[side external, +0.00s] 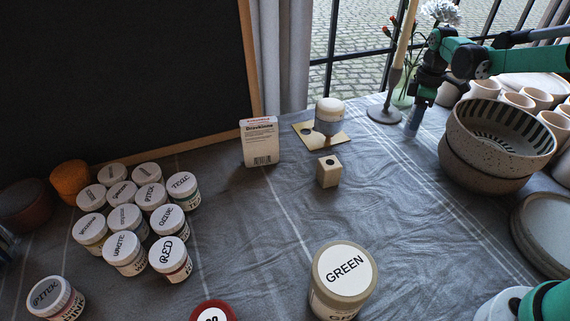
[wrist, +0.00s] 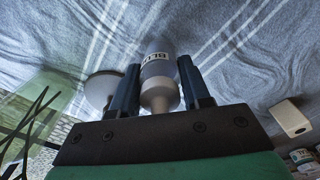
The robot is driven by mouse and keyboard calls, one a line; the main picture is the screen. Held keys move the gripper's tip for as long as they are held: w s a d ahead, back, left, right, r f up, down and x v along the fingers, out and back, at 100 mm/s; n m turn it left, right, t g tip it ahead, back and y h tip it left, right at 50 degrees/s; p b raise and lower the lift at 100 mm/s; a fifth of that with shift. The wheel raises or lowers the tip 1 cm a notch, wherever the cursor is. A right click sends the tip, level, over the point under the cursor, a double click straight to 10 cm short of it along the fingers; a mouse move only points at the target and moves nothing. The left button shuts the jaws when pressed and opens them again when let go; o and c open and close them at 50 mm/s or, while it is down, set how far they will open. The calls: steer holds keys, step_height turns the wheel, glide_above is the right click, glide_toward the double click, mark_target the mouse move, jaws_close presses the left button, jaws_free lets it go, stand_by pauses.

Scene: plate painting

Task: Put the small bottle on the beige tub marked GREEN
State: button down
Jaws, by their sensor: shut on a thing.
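The small bottle (side external: 415,121) is pale grey-blue and sits between the dark fingers of my gripper (side external: 422,98) at the back right of the table. In the wrist view the bottle (wrist: 159,75) shows a label starting "BL", with both fingers of my gripper (wrist: 158,88) closed around it. I cannot tell whether its lower end touches the cloth. The beige tub marked GREEN (side external: 343,282) stands upright at the front middle, with a pale round lid. It is well apart from my gripper, and the lid is bare.
Stacked bowls (side external: 497,150) stand just right of my gripper. A candle holder (side external: 384,113) is close on its left. A wooden block (side external: 328,171), a jar (side external: 329,117) and a white box (side external: 260,142) stand further left. Several paint jars (side external: 124,252) fill the left. The cloth between is mostly clear.

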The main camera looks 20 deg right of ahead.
step_height(320, 180, up, 7)
steer(key=shift+f, duration=0.1)
steer(key=shift+w+a+r, duration=0.1)
steer(key=shift+a+r, duration=0.25)
steer(key=shift+r, duration=0.25)
steer(key=shift+a+r, duration=0.35)
steer(key=shift+r, duration=0.25)
steer(key=a+r+n, duration=0.4)
steer(key=a+r, duration=0.1)
steer(key=a, duration=0.5)
step_height(320, 180, up, 14)
steer(key=f+n, duration=0.1)
steer(key=n, duration=1.3)
glide_above(345, 269)
step_height(345, 269, down, 19)
steer(key=shift+r, duration=0.15)
